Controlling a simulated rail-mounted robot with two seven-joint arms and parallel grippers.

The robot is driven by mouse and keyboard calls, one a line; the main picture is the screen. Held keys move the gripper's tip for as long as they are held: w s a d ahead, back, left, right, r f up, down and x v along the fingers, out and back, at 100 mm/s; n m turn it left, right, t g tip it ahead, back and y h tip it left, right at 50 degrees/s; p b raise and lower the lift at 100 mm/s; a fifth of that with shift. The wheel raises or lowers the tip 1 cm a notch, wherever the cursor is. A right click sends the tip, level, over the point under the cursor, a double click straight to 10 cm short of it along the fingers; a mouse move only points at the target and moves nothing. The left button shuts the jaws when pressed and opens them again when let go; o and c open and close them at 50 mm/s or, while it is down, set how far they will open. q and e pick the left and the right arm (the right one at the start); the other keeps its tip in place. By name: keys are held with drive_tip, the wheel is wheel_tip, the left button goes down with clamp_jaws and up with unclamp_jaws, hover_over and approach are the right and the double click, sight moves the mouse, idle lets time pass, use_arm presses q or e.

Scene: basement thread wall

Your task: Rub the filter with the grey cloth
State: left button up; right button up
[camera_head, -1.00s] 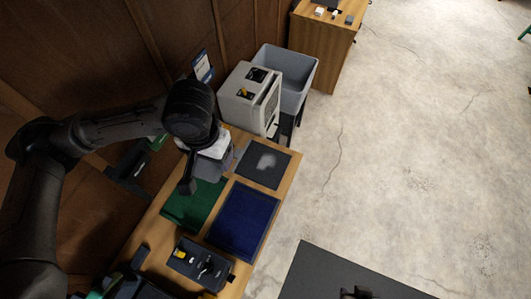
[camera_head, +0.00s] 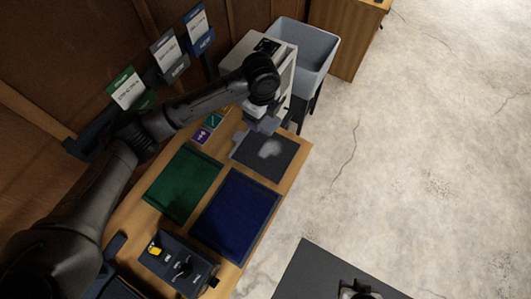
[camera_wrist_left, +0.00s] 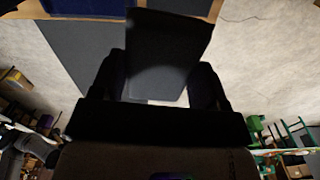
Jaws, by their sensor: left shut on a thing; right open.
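I cannot tell whether the sheet touches the panel. My right gripper (camera_head: 360,293) is open and only partly in view at the bottom edge.
A green mat (camera_head: 183,183) and a blue mat (camera_head: 236,214) lie on the table (camera_head: 307,147). A dark box with knobs (camera_head: 178,264) stands at the near end. A white machine (camera_head: 287,82) and a grey bin (camera_head: 312,48) stand beyond. Cards hang on the wall.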

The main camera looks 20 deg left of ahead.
use_arm(q)
wheel_tip(320, 180, down, 14)
drive_tip(key=w+m+b, duration=0.3)
drive_tip(key=m+b, duration=0.3)
drive_tip(key=m, duration=0.2)
drive_tip(key=m+b, duration=0.5)
drive_tip(key=m, duration=0.4)
hover_over(267, 157)
drive_tip(key=s, duration=0.1)
wheel_tip(267, 157, down, 13)
drive_tip(key=f+b, duration=0.2)
drive_tip(key=b, duration=0.1)
drive_tip(key=f+b, duration=0.2)
drive_tip(key=f, duration=0.1)
drive_tip(key=shift+s+a+f+b, duration=0.1)
drive_tip(key=shift+s+f+b, duration=0.1)
drive_tip(key=shift+f+b, duration=0.15)
drive_tip(key=shift+f, duration=0.2)
drive_tip(key=shift+f+b, duration=0.6)
drive_tip(key=shift+f, duration=0.2)
drive_tip(key=shift+w, duration=0.15)
drive_tip(key=shift+w+f+b, duration=0.1)
drive_tip(key=shift+w+b, duration=0.5)
drive_tip(key=shift+w+d+r+b, duration=0.1)
drive_tip(key=shift+w+b, duration=0.25)
drive_tip(key=shift+w, duration=0.2)
drive_tip(key=shift+w+d+r+b, duration=0.1)
drive_tip(key=shift+w+b, duration=0.25)
drive_tip(key=shift+w, duration=0.15)
